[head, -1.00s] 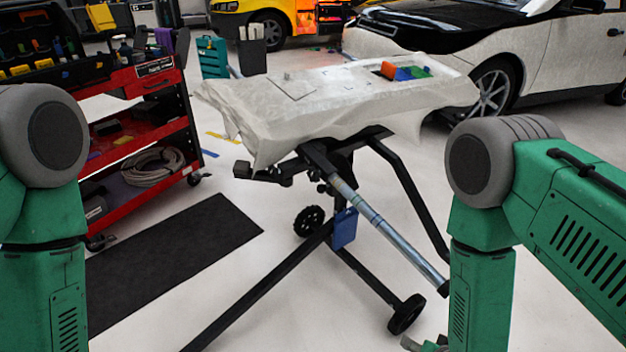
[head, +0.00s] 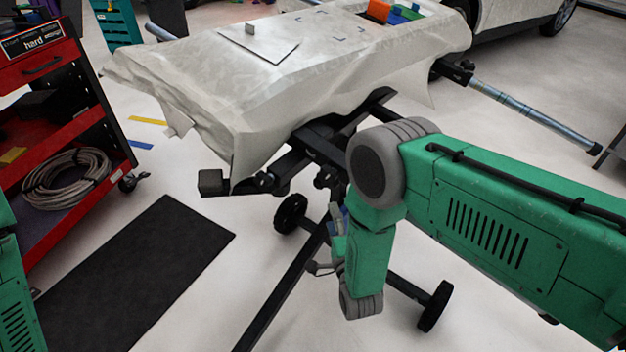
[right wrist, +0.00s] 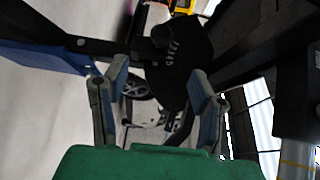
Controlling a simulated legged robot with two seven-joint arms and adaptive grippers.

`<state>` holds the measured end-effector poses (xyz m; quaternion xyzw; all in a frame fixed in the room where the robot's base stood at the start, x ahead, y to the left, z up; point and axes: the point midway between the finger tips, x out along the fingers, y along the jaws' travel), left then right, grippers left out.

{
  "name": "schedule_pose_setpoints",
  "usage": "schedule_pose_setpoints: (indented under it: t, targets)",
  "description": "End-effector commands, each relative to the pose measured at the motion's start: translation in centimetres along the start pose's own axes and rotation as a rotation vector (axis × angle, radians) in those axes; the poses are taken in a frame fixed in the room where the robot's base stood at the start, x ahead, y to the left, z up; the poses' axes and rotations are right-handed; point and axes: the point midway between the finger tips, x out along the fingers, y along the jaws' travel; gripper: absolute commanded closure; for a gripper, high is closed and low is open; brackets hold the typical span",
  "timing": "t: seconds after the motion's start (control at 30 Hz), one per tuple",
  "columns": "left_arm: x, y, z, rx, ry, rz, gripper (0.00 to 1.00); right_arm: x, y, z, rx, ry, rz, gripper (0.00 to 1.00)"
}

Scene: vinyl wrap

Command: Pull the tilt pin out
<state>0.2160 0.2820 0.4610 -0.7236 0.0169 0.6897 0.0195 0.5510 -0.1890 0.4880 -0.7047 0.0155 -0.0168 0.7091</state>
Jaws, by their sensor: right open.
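A round black knob (right wrist: 162,37), which looks like the tilt pin, sits at a dark plate (right wrist: 182,62) with white markings in the right wrist view. My right gripper (right wrist: 158,72) is open, its two blue-grey fingers spread below and either side of the knob, with nothing between them. In the head view my right gripper (head: 338,220) is under the stand's top, partly hidden by my own forearm. The black stand (head: 318,145) carries a cloth-covered panel (head: 200,75). My forearm hides the pin area there. My left gripper is out of view.
A blue plate (right wrist: 45,57) hangs left of the fingers. A silver tube (head: 530,112) sticks out right of the stand. Stand wheels (head: 291,213) are close to my right arm. A red tool cart (head: 60,125) and black mat (head: 140,265) lie left.

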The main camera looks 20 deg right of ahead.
Motion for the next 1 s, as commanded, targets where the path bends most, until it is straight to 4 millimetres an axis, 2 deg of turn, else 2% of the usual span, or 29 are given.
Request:
schedule_pose_setpoints:
  t: [0.4, 0.6, 0.8, 1.0]
  targets:
    - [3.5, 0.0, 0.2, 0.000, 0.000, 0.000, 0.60, 8.3, 0.2, 0.4, -0.007, -0.002, -0.002, 0.47]
    - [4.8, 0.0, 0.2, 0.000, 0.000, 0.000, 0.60, 11.5, 0.2, 0.3, -0.007, -0.001, 0.001, 0.47]
    - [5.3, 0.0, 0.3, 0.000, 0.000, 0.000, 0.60, 12.9, 0.0, 0.3, -0.007, -0.002, 0.002, 0.47]
    - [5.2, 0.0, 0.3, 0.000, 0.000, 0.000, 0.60, 13.1, -0.1, 0.4, -0.008, -0.002, 0.003, 0.47]
